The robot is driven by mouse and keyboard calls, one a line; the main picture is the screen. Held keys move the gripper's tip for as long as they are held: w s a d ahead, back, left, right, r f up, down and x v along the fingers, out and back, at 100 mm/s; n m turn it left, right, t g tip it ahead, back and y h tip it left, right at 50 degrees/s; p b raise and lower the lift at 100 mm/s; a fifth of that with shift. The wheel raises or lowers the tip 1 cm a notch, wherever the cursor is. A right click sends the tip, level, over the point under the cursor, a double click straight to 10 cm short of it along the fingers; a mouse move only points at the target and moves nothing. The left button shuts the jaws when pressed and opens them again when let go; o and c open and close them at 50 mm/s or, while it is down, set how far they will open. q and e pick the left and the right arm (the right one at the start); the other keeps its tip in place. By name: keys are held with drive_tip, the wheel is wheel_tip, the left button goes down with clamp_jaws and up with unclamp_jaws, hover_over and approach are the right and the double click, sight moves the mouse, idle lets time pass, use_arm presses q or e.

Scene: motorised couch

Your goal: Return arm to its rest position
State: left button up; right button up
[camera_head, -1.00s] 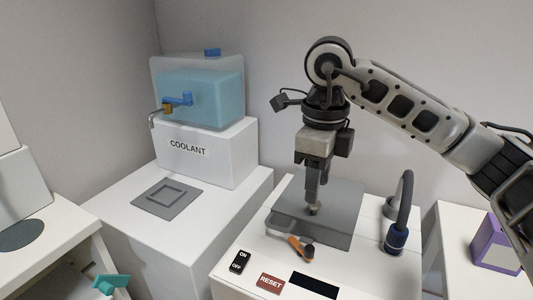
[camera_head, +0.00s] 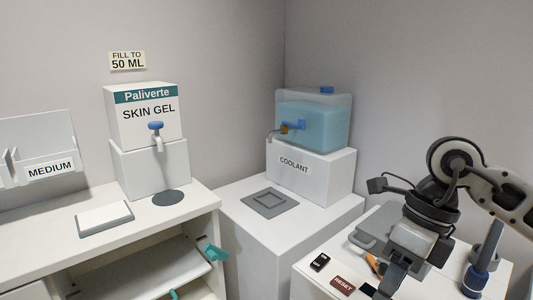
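My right arm (camera_head: 500,195) comes in from the right and bends down over the white machine. My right gripper (camera_head: 390,284) points down in front of the machine's grey plate (camera_head: 376,226), near the lower edge of the view. Its fingers are seen edge-on and partly cut off, so I cannot tell whether they are open or shut. My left gripper is not in view.
The machine has an ON/OFF switch (camera_head: 320,262), a RESET button (camera_head: 342,285), an orange part (camera_head: 374,264) and a blue-collared post (camera_head: 474,281). A coolant tank (camera_head: 313,125) and skin gel dispenser (camera_head: 144,117) stand left. An open shelf (camera_head: 150,272) is below.

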drive_tip(key=s+a+r+m+g+y+p, duration=0.1)
drive_tip(key=s+a+r+m+y, duration=0.2)
drive_tip(key=a+y, duration=0.55)
drive_tip(key=s+a+r+m+g+y, duration=0.15)
drive_tip(key=s+a+y, duration=0.25)
drive_tip(key=a+y, duration=0.5)
drive_tip(key=w+d+f+m+t+h+p, duration=0.1)
drive_tip(key=w+d+f+m+t+h, duration=0.15)
drive_tip(key=m+t, duration=0.6)
drive_tip(key=w+d+f+m+t+h, duration=0.2)
drive_tip(key=w+m+t+h, duration=0.3)
drive_tip(key=m, duration=0.6)
drive_tip(key=d+f+m+t+h+p, duration=0.1)
drive_tip(key=d+f+m+t+h, duration=0.15)
drive_tip(key=m+t, duration=0.6)
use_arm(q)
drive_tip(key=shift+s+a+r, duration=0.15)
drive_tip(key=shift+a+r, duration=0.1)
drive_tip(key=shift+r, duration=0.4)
use_arm(e)
drive_tip(key=s+d+f+m+g+h, duration=0.3)
drive_tip(key=s+f+m+g, duration=0.1)
drive_tip(key=f, duration=0.6)
drive_tip(key=s+d+f+m+g+h, duration=0.3)
drive_tip(key=s+f+m, duration=0.3)
drive_tip(key=f, duration=0.4)
drive_tip(key=shift+s+m+g+h, duration=0.35)
drive_tip(key=shift+s+h, duration=0.15)
drive_tip(key=shift+h, duration=0.25)
